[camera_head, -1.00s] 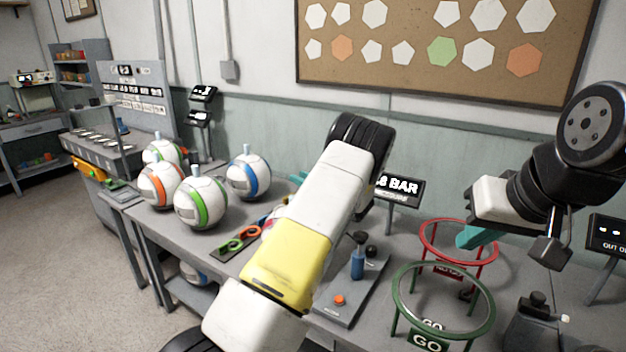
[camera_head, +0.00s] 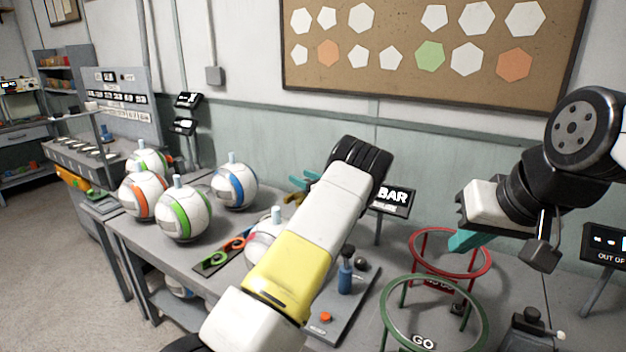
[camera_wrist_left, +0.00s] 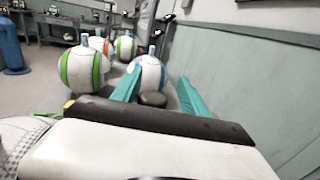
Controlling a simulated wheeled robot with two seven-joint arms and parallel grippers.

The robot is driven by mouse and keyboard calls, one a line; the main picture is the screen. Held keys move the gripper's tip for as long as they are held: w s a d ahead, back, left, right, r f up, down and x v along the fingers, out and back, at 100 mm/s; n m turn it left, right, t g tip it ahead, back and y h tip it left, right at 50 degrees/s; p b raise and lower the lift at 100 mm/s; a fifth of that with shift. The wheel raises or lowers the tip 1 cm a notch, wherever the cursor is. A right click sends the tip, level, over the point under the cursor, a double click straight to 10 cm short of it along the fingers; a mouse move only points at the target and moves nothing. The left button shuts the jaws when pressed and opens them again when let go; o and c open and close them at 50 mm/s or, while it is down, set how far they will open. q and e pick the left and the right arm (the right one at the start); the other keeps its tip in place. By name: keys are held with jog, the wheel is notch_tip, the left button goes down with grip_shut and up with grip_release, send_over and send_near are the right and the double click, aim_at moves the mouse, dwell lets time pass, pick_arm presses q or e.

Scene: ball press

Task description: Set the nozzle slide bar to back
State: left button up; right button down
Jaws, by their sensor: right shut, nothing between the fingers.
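I cannot single out the nozzle slide bar with certainty; my left arm covers part of the press area. My left gripper (camera_head: 303,181) shows as teal fingertips behind that arm, beside a small yellow part (camera_head: 293,198). In the left wrist view its two fingers (camera_wrist_left: 160,76) are spread apart. A dark round knob (camera_wrist_left: 152,99) appears between them, with no visible grip on it. A ball with a pale cap (camera_head: 262,246) is partly hidden by my left arm. My right gripper (camera_head: 463,241) is shut and empty above the red ring stand.
Several capped balls (camera_head: 184,214) stand on the table's left. A panel with a blue lever (camera_head: 345,278) and orange button (camera_head: 326,317) lies right of my left arm. Red (camera_head: 485,262) and green (camera_head: 484,325) ring stands are farther right. A "BAR" display (camera_head: 392,198) stands behind.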

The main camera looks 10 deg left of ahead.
pick_arm(q)
jog(key=v, duration=0.7)
jog(key=shift+s+d, duration=0.25)
jog(key=shift+d, duration=0.05)
